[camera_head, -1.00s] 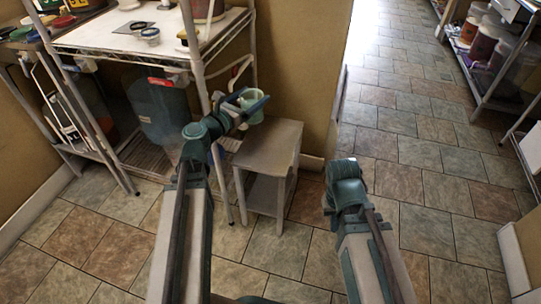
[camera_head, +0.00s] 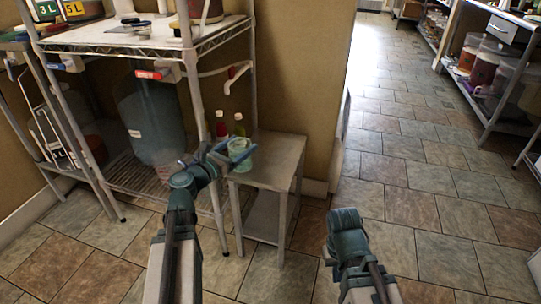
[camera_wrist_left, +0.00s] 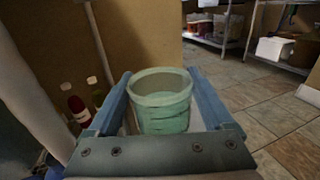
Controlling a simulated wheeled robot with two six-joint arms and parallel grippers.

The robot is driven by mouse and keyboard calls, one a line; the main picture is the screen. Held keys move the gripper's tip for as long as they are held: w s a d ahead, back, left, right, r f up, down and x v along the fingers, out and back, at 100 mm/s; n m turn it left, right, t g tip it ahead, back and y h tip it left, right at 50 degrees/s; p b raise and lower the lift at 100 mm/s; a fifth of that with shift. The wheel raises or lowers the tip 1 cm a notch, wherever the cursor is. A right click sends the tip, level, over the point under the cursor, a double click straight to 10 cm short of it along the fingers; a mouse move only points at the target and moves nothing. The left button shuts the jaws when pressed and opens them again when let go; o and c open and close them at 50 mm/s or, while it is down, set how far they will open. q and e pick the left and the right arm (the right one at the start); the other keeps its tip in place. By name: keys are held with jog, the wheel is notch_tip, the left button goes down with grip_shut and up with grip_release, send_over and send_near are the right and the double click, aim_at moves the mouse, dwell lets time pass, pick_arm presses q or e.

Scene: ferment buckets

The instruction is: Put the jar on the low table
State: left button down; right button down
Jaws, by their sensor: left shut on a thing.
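The jar (camera_head: 240,149) is a small pale green, open-topped vessel. It is upright between the fingers of my left gripper (camera_head: 236,154), which is shut on it. In the left wrist view the jar (camera_wrist_left: 161,100) sits between the two blue fingers (camera_wrist_left: 160,106), its open rim facing up. The low table (camera_head: 273,166) is a small grey table with a lower shelf. The jar appears over the left part of its top; I cannot tell whether it touches. My right gripper is not clearly seen; only my right arm shows.
A wire rack (camera_head: 150,40) with a large bucket (camera_head: 152,120) is at left. The right part of the table top is clear.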

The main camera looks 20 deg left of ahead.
pick_arm(q)
jog(key=shift+w+d+f+b, duration=0.8)
jog(key=shift+w+d+b, duration=0.1)
jog(key=shift+w, duration=1.55)
jog(key=shift+w+d+f+b, duration=0.75)
jog(key=shift+w+d+f, duration=0.15)
jog(key=shift+w, duration=1.6)
jog(key=shift+w+d+f+b, duration=0.75)
jog(key=shift+w+d+b, duration=0.15)
jog(key=shift+w, duration=1.55)
jog(key=shift+f, duration=0.15)
grip_release()
